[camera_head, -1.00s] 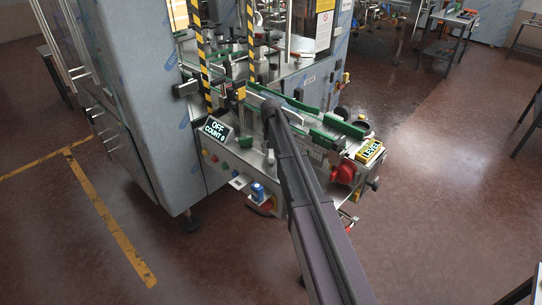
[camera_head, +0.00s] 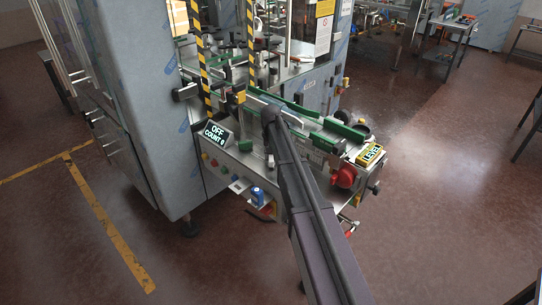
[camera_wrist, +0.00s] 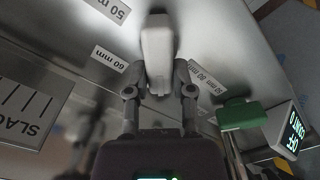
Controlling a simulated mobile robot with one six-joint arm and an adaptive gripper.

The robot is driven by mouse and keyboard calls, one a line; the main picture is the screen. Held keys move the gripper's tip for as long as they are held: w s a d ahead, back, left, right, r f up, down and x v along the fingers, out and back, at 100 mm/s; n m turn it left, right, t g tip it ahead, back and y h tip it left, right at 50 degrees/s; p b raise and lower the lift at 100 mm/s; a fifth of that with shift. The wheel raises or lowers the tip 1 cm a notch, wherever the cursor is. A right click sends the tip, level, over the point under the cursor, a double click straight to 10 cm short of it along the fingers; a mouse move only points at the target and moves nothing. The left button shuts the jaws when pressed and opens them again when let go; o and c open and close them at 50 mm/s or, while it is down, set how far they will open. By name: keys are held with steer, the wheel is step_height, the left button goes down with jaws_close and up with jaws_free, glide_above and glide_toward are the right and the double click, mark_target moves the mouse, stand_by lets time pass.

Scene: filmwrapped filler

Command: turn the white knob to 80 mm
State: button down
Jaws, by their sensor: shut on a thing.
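The white knob (camera_wrist: 157,48) is a pale elongated lever in the upper middle of the wrist view, standing over a bare metal panel. My gripper (camera_wrist: 159,88) has one finger on each side of its lower end and is shut on it. In the head view my arm covers the knob and gripper.
A display (camera_head: 216,133) reads OFF and COUNT 0. A yellow LEVEL sign (camera_head: 370,154) and a red round part (camera_head: 344,177) are right of my arm. Green rails (camera_head: 343,130) run along the machine top. A SLACK scale plate (camera_wrist: 30,105) lies left in the wrist view. The floor in front is clear.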

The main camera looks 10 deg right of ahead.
steer(key=shift+n, duration=0.5)
steer(key=n, duration=0.3)
steer(key=shift+a+n, duration=0.2)
steer(key=shift+n, duration=0.1)
steer(key=shift+s+a+n, duration=0.1)
steer(key=shift+n, duration=1.05)
steer(key=shift+s+a+n, duration=0.1)
steer(key=shift+n, duration=1.05)
steer(key=shift+c, duration=2.4)
jaws_free()
steer(key=shift+w, duration=0.1)
steer(key=shift+m, duration=0.4)
